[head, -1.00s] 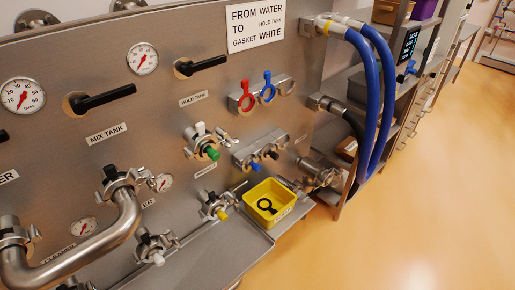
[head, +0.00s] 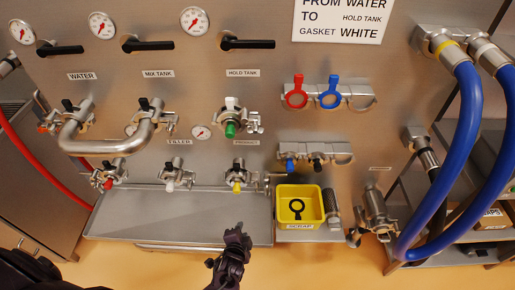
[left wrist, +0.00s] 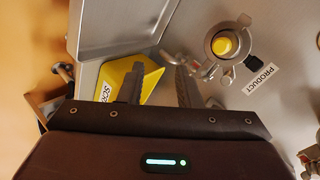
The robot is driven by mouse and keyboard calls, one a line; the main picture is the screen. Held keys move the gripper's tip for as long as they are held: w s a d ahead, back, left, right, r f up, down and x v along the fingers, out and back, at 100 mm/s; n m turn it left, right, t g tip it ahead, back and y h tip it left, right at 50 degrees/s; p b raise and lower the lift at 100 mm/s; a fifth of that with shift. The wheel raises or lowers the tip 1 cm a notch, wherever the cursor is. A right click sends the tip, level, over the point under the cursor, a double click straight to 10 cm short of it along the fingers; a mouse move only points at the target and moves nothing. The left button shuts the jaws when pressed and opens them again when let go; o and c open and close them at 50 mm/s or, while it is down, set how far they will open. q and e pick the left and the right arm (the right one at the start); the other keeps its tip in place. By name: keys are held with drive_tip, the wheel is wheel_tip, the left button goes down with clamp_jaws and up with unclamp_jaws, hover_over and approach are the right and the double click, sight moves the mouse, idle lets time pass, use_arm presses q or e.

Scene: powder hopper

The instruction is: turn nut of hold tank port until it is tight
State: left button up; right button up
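The hold tank port (head: 231,104) is on the steel panel under the HOLD TANK label, in the upper middle of the head view. It has a white piece on top, a green-ended cap (head: 230,129) and a metal clamp with its nut (head: 253,126) on the right side. How tight the nut is cannot be seen. My left gripper (head: 238,235) is low in front of the panel, well below the port and touching nothing visible. In the left wrist view its two fingers (left wrist: 158,85) stand apart with nothing between them. My right gripper is not in view.
A yellow bin (head: 315,221) holding a black ring stands right of my left gripper. The product port with a yellow cap (head: 237,188) is below the hold tank port. A bent steel pipe (head: 108,147) is at left. Blue hoses (head: 462,130) hang at right.

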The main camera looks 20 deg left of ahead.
use_arm(q)
drive_tip(key=w+d+r+m+t+p, duration=0.1)
drive_tip(key=w+r+t, duration=0.15)
drive_tip(key=r, duration=0.45)
drive_tip(key=w+d+r+m+t, duration=0.1)
drive_tip(key=w+r, duration=0.3)
drive_tip(key=r, duration=0.3)
drive_tip(key=m+t+y+p, duration=0.2)
drive_tip(key=t+y, duration=0.1)
approach(255, 133)
drive_tip(key=w, duration=0.2)
drive_tip(key=b+x, duration=0.4)
drive_tip(key=x, duration=0.3)
drive_tip(key=shift+w+a, duration=0.25)
drive_tip(key=shift+w, duration=0.05)
drive_tip(key=shift+w+a, duration=0.15)
drive_tip(key=shift+w, duration=0.2)
